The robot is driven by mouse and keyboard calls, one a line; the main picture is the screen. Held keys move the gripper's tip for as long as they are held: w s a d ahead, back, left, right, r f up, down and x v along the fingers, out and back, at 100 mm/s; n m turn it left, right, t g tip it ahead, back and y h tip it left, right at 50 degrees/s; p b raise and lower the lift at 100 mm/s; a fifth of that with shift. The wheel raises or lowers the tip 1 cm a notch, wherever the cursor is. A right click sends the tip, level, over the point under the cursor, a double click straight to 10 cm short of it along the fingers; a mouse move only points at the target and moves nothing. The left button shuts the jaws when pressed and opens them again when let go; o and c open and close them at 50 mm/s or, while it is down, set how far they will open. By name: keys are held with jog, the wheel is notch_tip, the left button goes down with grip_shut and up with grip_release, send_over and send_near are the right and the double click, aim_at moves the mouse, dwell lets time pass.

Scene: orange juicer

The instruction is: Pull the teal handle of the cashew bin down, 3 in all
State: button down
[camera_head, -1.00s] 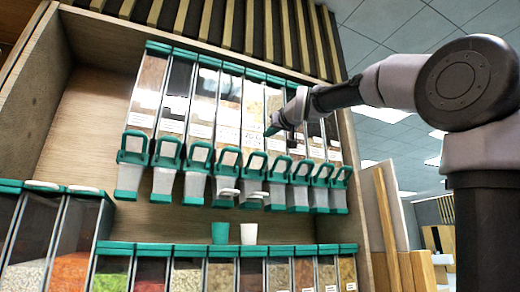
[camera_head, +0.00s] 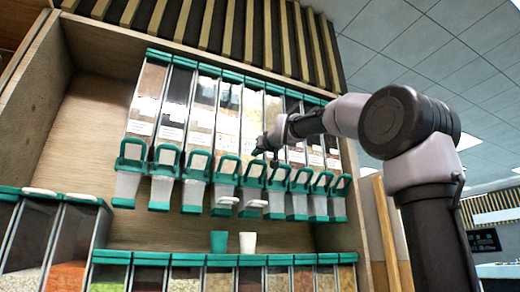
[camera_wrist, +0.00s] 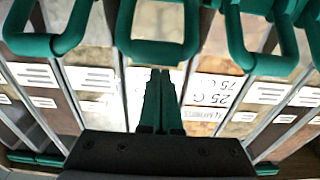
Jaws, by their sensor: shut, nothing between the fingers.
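A row of upright clear bins has teal loop handles at the front, each above a pale spout. My gripper (camera_head: 257,149) is shut and empty, in front of the middle bins and just above a teal handle (camera_head: 255,183). The bin names are too small or inverted to read surely, so I cannot tell which bin holds cashews.
A teal cup (camera_head: 219,242) and a white cup (camera_head: 248,242) stand below the spouts. A lower row of teal-lidded bins (camera_head: 187,275) lies beneath. A wooden side panel (camera_head: 95,140) bounds the shelf at left. Neighbouring handles are close together.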

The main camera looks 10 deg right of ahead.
jog(key=shift+s+d+f, duration=0.2)
jog(key=shift+s+f, duration=0.05)
jog(key=shift+s, duration=0.5)
jog(key=shift+s+f, duration=0.4)
jog(key=shift+f, duration=0.45)
jog(key=shift+s+f, duration=0.1)
jog(key=shift+f, duration=0.05)
